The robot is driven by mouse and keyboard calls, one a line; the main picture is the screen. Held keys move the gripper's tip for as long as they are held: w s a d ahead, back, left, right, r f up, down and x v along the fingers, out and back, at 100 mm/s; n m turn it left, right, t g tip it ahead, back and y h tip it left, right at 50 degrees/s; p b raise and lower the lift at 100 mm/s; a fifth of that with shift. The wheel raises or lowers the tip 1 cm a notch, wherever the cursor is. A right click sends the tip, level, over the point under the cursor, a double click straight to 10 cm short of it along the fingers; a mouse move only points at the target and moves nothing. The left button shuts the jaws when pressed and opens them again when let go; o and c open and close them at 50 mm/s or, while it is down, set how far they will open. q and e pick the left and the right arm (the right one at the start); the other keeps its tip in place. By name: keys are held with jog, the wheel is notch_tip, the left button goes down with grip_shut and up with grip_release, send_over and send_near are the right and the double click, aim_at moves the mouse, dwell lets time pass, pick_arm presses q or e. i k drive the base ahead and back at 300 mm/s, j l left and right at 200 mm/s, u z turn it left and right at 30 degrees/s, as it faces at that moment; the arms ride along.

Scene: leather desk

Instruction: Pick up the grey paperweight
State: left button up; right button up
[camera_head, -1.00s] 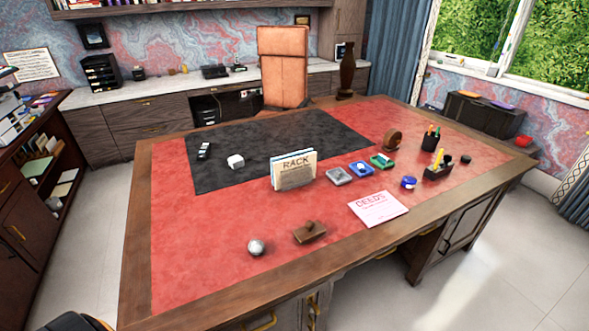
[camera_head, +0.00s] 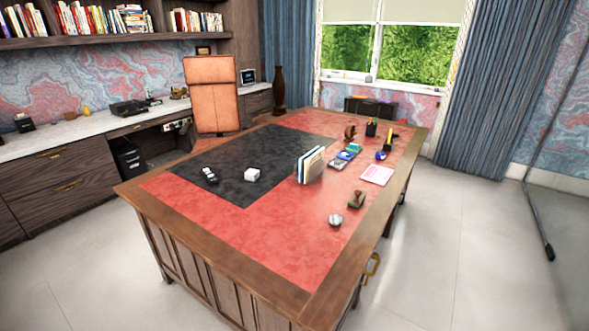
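A small round silver-grey object (camera_head: 335,220), which looks like the grey paperweight, sits on the red leather top of the desk (camera_head: 232,267) near its right front part. A brown rocker-like wooden object (camera_head: 356,199) stands just beyond it. A whitish faceted block (camera_head: 252,175) lies on the black mat (camera_head: 220,161). Neither of my grippers shows in this view, so nothing can be seen of what they hold.
A letter rack with papers (camera_head: 310,166) stands mid-desk, with a pink sheet (camera_head: 376,174) to its right. Several small items and a pen cup (camera_head: 371,127) sit farther back. An orange chair (camera_head: 211,95) is behind the desk.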

aim_at(335, 220)
jog(key=i+l+u, duration=0.1)
jog(key=l+u, duration=0.15)
jog(key=u, duration=0.25)
jog(key=l+u, duration=0.3)
jog(key=u, duration=0.2)
jog(key=i+l+u, duration=0.1)
jog(key=l+u, duration=0.2)
jog(key=u, duration=0.15)
